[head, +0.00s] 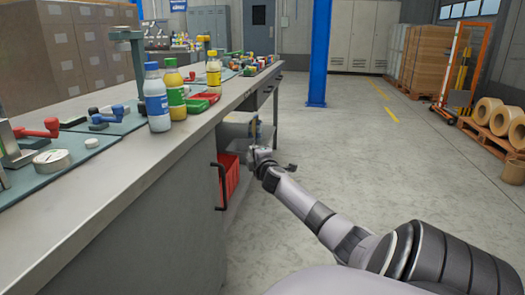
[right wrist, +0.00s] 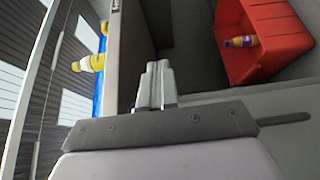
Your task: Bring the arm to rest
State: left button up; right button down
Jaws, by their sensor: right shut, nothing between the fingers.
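My right arm comes in from the lower right in the head view. Its gripper (head: 262,156) is beside the bench's side, near the red crate (head: 232,172). In the right wrist view my right gripper (right wrist: 156,68) has its fingers together with nothing between them. The red crate (right wrist: 281,59) shows there at the upper right, apart from the fingers, with a yellow and purple bottle (right wrist: 241,42) in it. My left gripper is not in view.
A blue post (head: 319,55) stands beyond.

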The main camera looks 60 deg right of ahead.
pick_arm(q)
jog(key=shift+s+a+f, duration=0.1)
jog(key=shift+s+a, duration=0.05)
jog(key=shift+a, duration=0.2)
pick_arm(e)
jog(key=shift+s+d, duration=0.2)
jog(key=shift+s, duration=0.4)
jog(key=shift+s+d, duration=0.2)
jog(key=shift+s, duration=0.4)
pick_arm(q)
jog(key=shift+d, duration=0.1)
